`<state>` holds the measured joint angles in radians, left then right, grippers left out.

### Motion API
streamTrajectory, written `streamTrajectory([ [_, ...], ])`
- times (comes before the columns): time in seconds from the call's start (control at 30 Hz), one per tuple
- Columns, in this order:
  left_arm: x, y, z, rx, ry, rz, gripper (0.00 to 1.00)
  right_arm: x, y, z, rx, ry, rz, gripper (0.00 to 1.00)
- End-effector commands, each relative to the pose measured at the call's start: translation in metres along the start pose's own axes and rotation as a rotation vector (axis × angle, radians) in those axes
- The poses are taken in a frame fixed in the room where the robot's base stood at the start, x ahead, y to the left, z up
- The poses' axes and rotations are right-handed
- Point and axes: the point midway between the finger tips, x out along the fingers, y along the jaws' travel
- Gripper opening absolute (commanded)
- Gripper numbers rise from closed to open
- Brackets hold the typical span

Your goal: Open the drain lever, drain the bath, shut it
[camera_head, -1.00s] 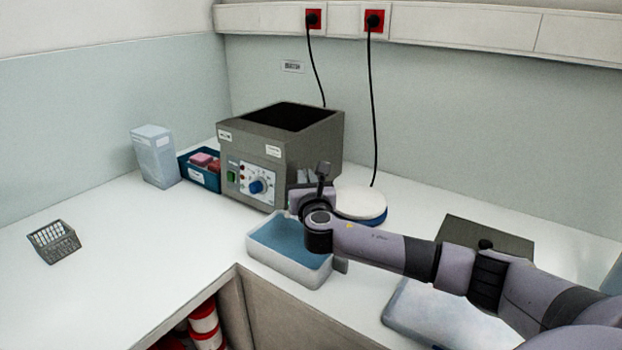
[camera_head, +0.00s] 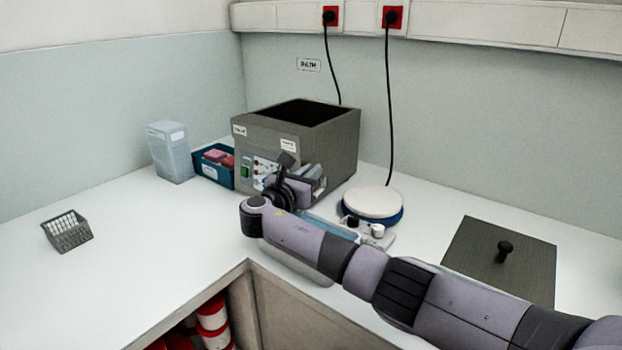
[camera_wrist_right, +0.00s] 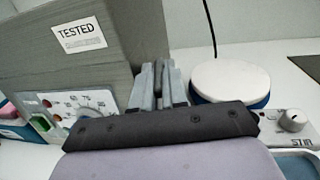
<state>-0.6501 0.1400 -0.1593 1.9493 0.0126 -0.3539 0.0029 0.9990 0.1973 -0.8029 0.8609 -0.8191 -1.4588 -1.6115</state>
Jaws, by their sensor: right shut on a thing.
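The grey bath (camera_head: 335,150) stands on the counter with its dark open top; its inside level cannot be read. It also fills the left of the right wrist view (camera_wrist_right: 105,75). My right gripper (camera_head: 318,182) is at the bath's lower front right corner, its fingers together (camera_wrist_right: 160,85). It is shut on the drain lever, which the fingers and wrist hide. A white tray (camera_head: 300,266) with blue liquid (camera_head: 333,224) sits below, largely covered by my arm. The blue dial on the bath front is hidden in the head view but partly shows in the wrist view.
A round white-topped stirrer (camera_head: 373,205) stands right of the bath. A dark lid with a black knob (camera_head: 470,250) lies farther right. A blue box (camera_head: 213,178) and a clear container (camera_head: 170,155) stand left. A wire basket (camera_head: 67,232) sits far left, with clear counter around it.

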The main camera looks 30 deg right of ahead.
Motion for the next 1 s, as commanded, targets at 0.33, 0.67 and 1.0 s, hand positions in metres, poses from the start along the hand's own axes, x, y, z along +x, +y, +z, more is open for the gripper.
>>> streamTrajectory([
  [0.33,0.0016,0.0000,0.0020,0.000,0.000,0.000,0.58,0.0005,0.0011,0.0011,0.001,-0.002,-0.023,0.00],
  [0.67,0.0016,0.0000,0.0017,0.000,0.001,0.000,0.58,0.0008,0.0009,0.0014,0.002,-0.002,-0.022,0.38],
  [1.0,0.0017,0.0000,0.0016,0.000,0.001,0.000,0.58,0.0004,0.0027,0.0026,0.004,-0.003,-0.015,0.38],
])
